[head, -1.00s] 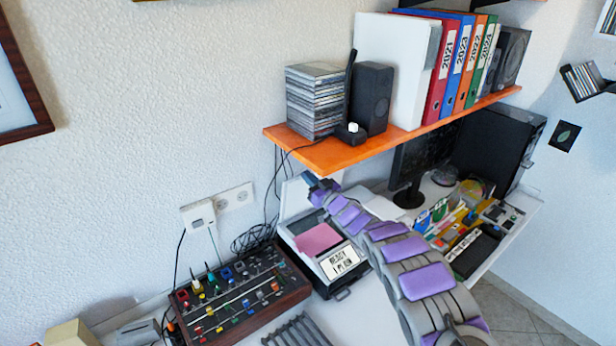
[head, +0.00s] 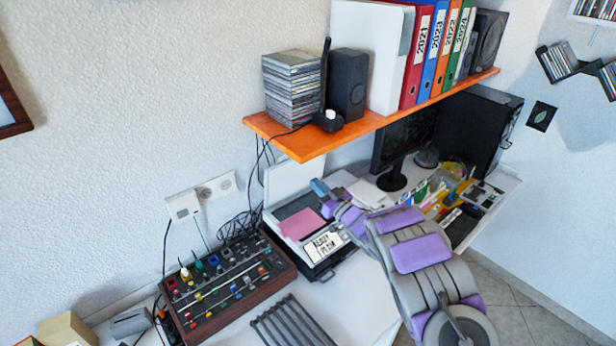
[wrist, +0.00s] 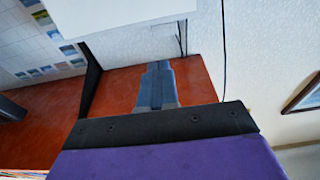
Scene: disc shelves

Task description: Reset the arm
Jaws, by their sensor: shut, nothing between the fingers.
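My arm, grey with purple pads, reaches from the lower right over the desk in the head view. My gripper (head: 318,187) is at its far end, below the orange shelf and over the desk by the open case with the pink pad. In the wrist view my gripper (wrist: 158,70) shows as two blue-grey fingers pressed together, with nothing between them.
The orange shelf (head: 330,140) holds a disc stack (head: 292,88), a black speaker (head: 347,83) and several binders. Below are a mixer (head: 225,287), the open case (head: 325,255), a monitor (head: 405,150) and a cluttered desk end. Cables hang by the wall outlet (head: 217,190).

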